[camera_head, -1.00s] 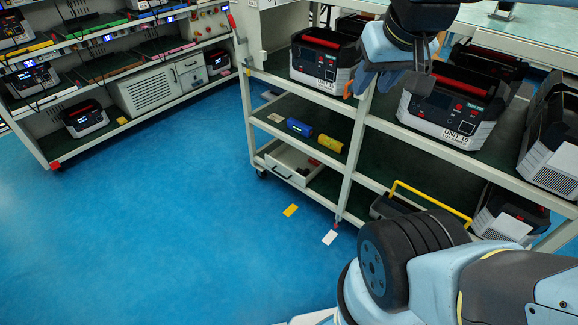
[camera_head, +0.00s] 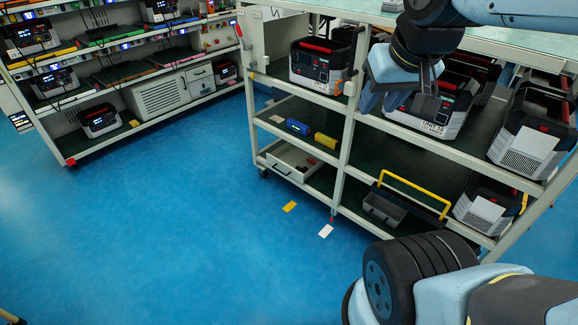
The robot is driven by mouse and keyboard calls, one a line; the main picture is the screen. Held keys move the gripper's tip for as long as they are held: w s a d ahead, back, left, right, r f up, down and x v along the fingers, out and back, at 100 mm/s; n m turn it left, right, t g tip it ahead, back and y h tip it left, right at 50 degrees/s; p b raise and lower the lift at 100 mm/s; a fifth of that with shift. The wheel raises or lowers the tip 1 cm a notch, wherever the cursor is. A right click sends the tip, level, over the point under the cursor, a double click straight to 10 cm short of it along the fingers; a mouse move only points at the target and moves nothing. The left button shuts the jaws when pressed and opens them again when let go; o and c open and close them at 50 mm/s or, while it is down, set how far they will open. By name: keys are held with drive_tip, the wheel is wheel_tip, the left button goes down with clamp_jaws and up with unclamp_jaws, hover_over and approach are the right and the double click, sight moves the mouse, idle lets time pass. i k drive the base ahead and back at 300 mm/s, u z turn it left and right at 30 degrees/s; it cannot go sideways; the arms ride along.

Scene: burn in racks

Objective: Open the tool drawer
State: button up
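A white drawer (camera_head: 284,170) with a dark handle sits at the lower left of the shelf cart. Its inside shows from above, with a small dark red item in it; I cannot tell how far it is pulled out. Another small drawer front with a handle (camera_head: 199,75) is on the left rack, beside a vented white unit. I cannot tell which is the tool drawer. My gripper (camera_head: 398,103) points down in front of the cart's upper right shelf, above and right of the white drawer and apart from it. Its fingers look spread, with nothing visible between them.
A rack (camera_head: 60,153) of units stands at the left. The blue floor at centre left is clear.

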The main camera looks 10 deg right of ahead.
sight(284, 160)
drive_tip(key=u, duration=0.15)
drive_tip(key=i, duration=1.25)
drive_tip(key=z, duration=0.05)
